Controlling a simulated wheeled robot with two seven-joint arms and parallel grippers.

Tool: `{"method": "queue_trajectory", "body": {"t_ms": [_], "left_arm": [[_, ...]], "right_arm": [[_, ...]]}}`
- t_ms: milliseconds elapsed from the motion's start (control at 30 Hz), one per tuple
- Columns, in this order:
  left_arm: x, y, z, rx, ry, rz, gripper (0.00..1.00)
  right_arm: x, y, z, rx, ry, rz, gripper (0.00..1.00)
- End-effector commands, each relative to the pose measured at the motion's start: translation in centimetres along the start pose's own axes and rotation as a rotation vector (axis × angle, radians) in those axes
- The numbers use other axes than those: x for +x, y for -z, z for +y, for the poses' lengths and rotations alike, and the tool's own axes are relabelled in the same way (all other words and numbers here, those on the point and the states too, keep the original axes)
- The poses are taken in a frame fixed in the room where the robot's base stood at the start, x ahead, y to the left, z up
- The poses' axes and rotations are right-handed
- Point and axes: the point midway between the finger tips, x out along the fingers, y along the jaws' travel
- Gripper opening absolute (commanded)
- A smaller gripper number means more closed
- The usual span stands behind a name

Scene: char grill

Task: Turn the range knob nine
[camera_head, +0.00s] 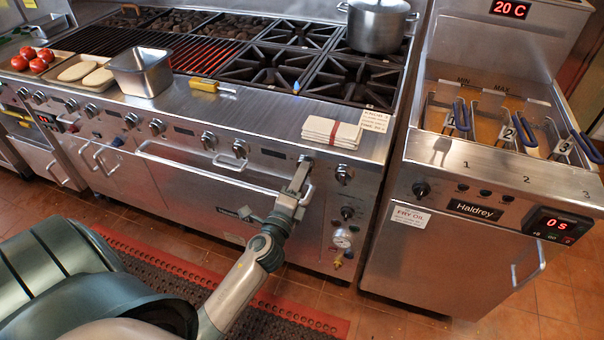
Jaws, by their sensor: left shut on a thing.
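The steel range front carries a row of round knobs. My right gripper is not in view.
An oven door handle (190,171) runs left of my wrist. A pressure gauge (342,240) sits low on the right. Folded cloths (331,132) lie on the ledge above. The fryer (460,245) stands at right. A blue flame (297,86) shows at one burner.

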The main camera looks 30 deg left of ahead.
Motion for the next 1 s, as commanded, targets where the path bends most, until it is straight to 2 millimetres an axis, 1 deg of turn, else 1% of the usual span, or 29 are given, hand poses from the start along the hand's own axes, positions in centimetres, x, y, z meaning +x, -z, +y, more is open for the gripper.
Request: {"method": "queue_trajectory", "body": {"t_ms": [33, 167, 200, 233, 533, 667, 767, 867, 1000], "left_arm": [[-0.1, 0.2, 0.3, 0.001, -0.006, 0.003, 0.16], [-0.1, 0.2, 0.3, 0.000, -0.006, 0.003, 0.16], [-0.1, 0.2, 0.4, 0.000, -0.006, 0.003, 0.48], [-0.1, 0.2, 0.3, 0.000, -0.006, 0.003, 0.55], [-0.1, 0.1, 0.1, 0.000, -0.003, 0.001, 0.56], [-0.4, 0.1, 0.2, -0.001, -0.002, 0.001, 0.56], [-1.0, 0.1, 0.2, -0.001, -0.003, 0.001, 0.56], [-2.0, 0.1, 0.3, -0.001, -0.003, 0.001, 0.56], [-4.1, 0.1, 0.4, -0.001, -0.004, 0.001, 0.56]], "right_arm": [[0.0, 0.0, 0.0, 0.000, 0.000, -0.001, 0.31], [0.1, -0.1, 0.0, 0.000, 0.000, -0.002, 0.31], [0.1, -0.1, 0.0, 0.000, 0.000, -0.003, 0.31], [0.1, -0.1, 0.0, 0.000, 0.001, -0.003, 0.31], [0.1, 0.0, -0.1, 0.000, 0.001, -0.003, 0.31], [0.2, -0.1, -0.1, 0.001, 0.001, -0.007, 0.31], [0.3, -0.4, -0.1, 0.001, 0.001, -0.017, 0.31], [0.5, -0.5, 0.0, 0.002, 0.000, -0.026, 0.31], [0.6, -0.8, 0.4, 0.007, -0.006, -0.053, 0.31]]}}
